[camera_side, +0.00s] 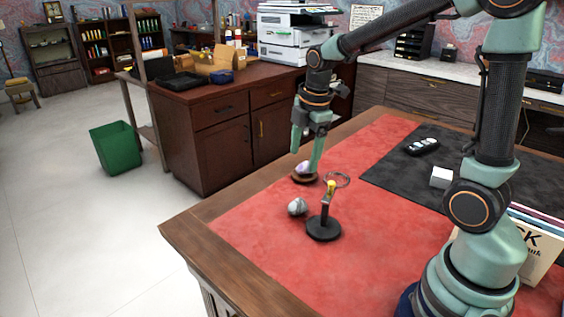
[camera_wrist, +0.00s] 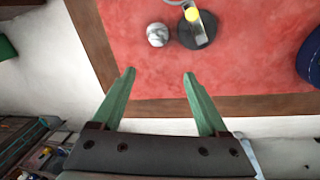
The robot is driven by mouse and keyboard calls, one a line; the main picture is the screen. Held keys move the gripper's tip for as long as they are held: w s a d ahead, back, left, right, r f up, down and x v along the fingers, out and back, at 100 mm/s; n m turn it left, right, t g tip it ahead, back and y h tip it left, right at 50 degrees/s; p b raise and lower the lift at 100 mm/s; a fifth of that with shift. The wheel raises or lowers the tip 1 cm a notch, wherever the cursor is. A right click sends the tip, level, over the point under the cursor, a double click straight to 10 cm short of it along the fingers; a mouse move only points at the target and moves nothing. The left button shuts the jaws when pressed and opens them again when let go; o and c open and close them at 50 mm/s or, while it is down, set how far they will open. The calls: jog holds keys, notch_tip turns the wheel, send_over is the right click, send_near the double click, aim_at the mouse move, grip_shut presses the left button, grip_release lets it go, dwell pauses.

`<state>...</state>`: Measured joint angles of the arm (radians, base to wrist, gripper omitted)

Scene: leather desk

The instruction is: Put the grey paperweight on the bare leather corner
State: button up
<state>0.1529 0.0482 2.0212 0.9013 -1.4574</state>
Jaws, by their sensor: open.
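The grey paperweight (camera_side: 297,207), a rounded, pale-streaked stone, rests on the red leather top (camera_side: 262,240), left of the black stand. It also shows in the wrist view (camera_wrist: 158,35), beyond my fingertips. My gripper (camera_side: 305,163) points down with its fingers apart and nothing between them. In the wrist view my gripper (camera_wrist: 160,73) is short of the paperweight, with the wooden desk edge and red leather between the fingers. The near-left corner of the leather shows bare in the side view.
A black stand (camera_side: 323,229) with a ring and yellow part stands close beside the paperweight. A black mat (camera_side: 388,173) holds a dark device (camera_side: 422,146) and white block (camera_side: 441,177). Books (camera_side: 537,242) stand right.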

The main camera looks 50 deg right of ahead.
jog(key=s+a+r+m+t, duration=0.3)
jog(key=s+a+r+m, duration=0.3)
jog(key=s+m, duration=0.4)
jog(key=m, duration=0.5)
jog(key=shift+r+t, duration=0.15)
jog(key=shift+t, duration=0.15)
